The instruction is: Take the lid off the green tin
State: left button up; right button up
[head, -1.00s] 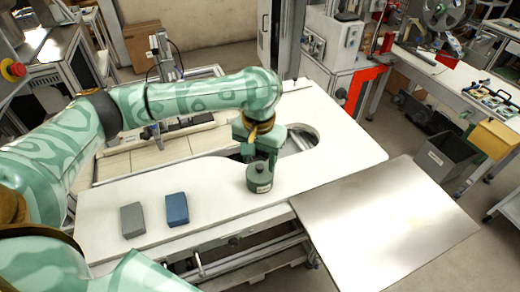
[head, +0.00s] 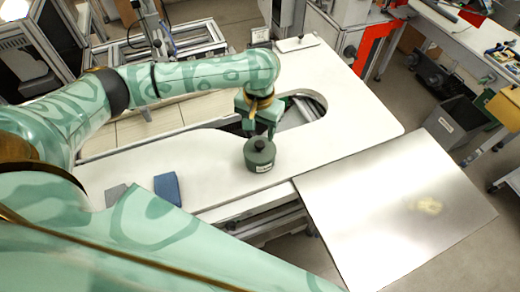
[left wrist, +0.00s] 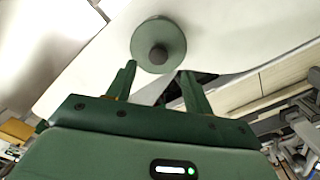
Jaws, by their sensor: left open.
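The green tin (head: 259,163) stands upright on the white worktop, near its right front edge. Its round lid (head: 260,147) is on top, with a dark knob (head: 260,143) in the middle. The left wrist view shows the lid (left wrist: 172,34) from above, with its knob (left wrist: 158,54). My left gripper (head: 262,131) is open and empty, just behind the knob in the head view. In the left wrist view its two fingers (left wrist: 158,70) point toward the lid, one to each side below the knob, and the knob appears clear of them. My right gripper is out of view.
A blue block (head: 167,187) and a grey block (head: 115,194) lie on the worktop (head: 345,125) to the left. A slot (head: 310,108) opens behind the tin. A bare metal sheet (head: 390,215) lies to the right. My own arm link covers the lower left.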

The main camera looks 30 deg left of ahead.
aim_at(260, 143)
pick_arm(q)
jog(key=shift+f, duration=0.25)
jog(key=shift+s+d+f, duration=0.1)
jog(key=shift+f, duration=0.2)
notch_tip(260, 143, down, 4)
jog(key=shift+f+b, duration=0.25)
jog(key=shift+b, duration=0.8)
jog(key=shift+r, duration=0.1)
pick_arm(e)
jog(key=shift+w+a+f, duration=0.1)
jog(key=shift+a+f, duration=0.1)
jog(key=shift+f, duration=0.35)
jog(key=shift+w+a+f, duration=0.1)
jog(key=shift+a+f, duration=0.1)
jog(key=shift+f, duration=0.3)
pick_arm(q)
jog(key=c, duration=1)
jog(key=shift+c, duration=0.4)
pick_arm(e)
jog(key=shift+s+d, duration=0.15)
pick_arm(q)
jog(key=shift+r, duration=0.1)
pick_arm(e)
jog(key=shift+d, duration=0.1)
